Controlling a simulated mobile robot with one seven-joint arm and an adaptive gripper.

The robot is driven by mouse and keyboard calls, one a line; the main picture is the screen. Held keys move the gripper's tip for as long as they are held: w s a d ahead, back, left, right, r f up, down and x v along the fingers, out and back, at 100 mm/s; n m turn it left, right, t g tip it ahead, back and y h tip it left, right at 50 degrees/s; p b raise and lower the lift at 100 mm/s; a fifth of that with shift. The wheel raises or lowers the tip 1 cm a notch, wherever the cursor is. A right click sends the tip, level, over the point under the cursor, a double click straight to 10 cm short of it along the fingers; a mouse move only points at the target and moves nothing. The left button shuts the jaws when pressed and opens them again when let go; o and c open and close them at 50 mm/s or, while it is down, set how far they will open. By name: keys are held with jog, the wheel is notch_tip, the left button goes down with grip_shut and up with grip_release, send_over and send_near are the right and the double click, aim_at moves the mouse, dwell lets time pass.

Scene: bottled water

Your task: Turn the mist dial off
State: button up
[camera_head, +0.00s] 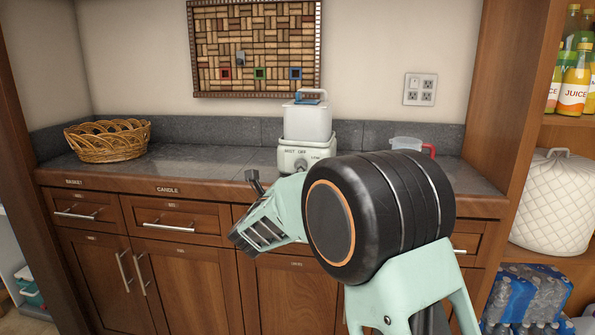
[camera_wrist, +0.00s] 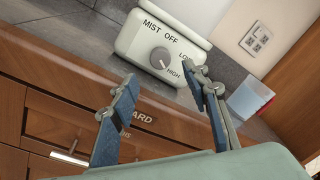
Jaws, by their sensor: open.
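The mist dial (camera_wrist: 160,58) is a round grey knob on the front of a pale humidifier base (camera_wrist: 132,43), with MIST, OFF, LOW and HIGH printed around it. HIGH is at the dial's lower right in the wrist view; I cannot clearly tell where its pointer sits. In the head view the humidifier (camera_head: 308,122) stands on the counter, its white tank on the base. My gripper (camera_wrist: 163,84) is open and empty. Its two blue-padded fingers are spread below and on either side of the dial, apart from it.
A clear container with a red handle (camera_wrist: 249,97) stands right of the humidifier. A wicker basket (camera_head: 108,140) sits at the counter's left. Wooden drawers (camera_head: 170,218) and cabinets lie below the counter edge. The counter between basket and humidifier is clear.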

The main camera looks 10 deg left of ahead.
jog(key=w, duration=0.5)
jog(key=w+d, duration=0.1)
jog(key=w, duration=0.2)
jog(key=shift+w+d, duration=0.1)
jog(key=c, duration=1.2)
jog(key=shift+o, duration=0.2)
